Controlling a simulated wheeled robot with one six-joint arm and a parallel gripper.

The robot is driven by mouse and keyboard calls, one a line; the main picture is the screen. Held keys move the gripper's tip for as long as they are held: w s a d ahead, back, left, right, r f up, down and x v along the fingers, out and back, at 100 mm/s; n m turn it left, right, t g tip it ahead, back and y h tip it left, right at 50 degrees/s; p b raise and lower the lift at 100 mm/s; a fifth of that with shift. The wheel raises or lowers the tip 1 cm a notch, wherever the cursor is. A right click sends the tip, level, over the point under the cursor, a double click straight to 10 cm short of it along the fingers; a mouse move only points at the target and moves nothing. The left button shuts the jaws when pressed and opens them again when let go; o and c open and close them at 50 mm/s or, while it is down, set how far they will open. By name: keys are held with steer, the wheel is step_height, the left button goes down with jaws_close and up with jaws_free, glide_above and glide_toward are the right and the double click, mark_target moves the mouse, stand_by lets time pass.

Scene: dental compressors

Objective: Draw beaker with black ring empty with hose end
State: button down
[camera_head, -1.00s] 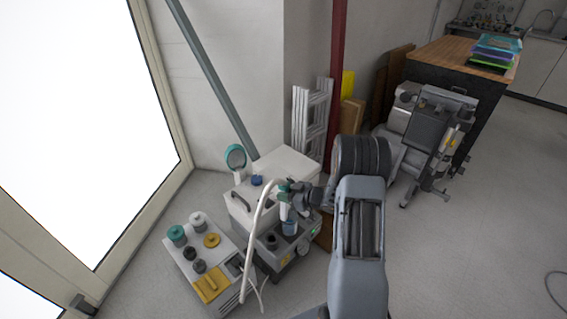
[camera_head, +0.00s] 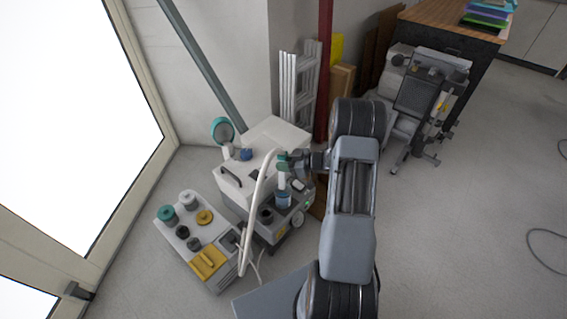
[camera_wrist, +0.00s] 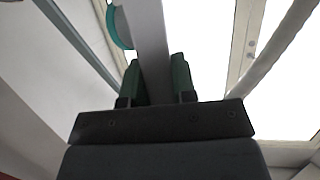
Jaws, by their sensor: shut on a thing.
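My gripper (camera_head: 283,163) is above the dark-grey compressor unit, its green fingers shut on the white hose end (camera_wrist: 150,45). The wrist view shows the hose end between the two fingers (camera_wrist: 156,80). The white hose (camera_head: 258,205) arcs from the gripper down to the left. A clear beaker with bluish liquid (camera_head: 284,200) stands on the unit, just below the gripper. The hose end's lower part points down toward the beaker; whether its tip is inside the liquid, I cannot tell. A black ring on the beaker is too small to make out.
A low grey unit (camera_head: 190,266) with several knobs and a yellow part stands at the left. A white box (camera_head: 275,133) with a round teal-rimmed part (camera_head: 222,130) is behind. Ladders (camera_head: 299,85) lean on the wall. Open floor lies to the right.

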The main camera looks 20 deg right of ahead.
mark_target(285, 181)
steer(key=shift+f+b, duration=3)
steer(key=shift+f, duration=1.75)
steer(key=shift+d+f, duration=0.1)
steer(key=shift+f, duration=0.3)
steer(key=shift+r, duration=0.1)
step_height(285, 181, up, 12)
steer(key=p, duration=1)
steer(key=shift+r+p, duration=0.15)
steer(key=shift+p, duration=0.25)
